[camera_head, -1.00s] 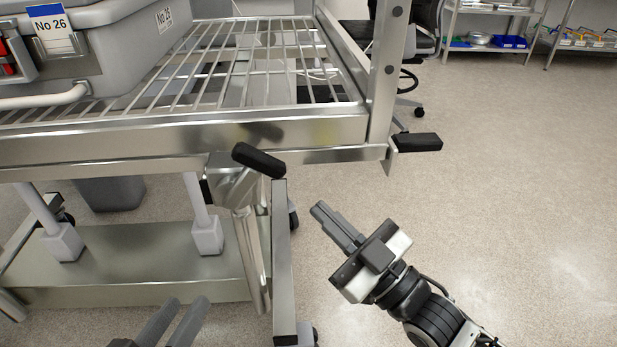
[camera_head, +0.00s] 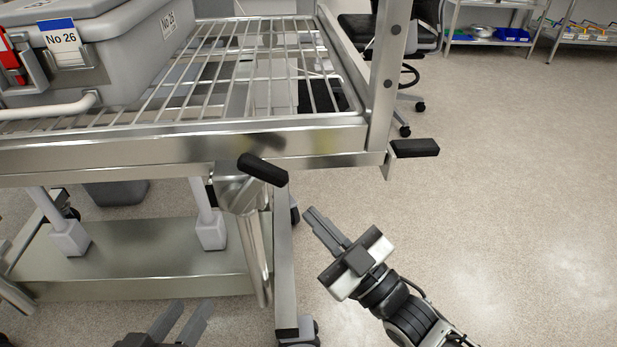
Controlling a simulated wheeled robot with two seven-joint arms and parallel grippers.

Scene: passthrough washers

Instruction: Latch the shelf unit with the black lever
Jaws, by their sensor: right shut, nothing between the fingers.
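The metal shelf unit (camera_head: 200,150) has a wire rack and fills the left and middle of the head view. One black lever (camera_head: 262,169) sits under its front rail, tilted down to the right, on a metal bracket. A second black handle (camera_head: 415,148) sticks out to the right from the unit's right corner post. My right gripper (camera_head: 312,216) is shut and empty. It appears below and right of the first lever, apart from it, fingers pointing up-left. My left gripper (camera_head: 186,318) is at the bottom edge, fingers apart and empty; its base is partly cut off.
A grey bin labelled No 26 (camera_head: 110,45) stands on the wire rack. A lower metal shelf (camera_head: 130,255) and a wheeled upright (camera_head: 285,270) are below. A black chair (camera_head: 360,32) is behind. The floor at right is clear.

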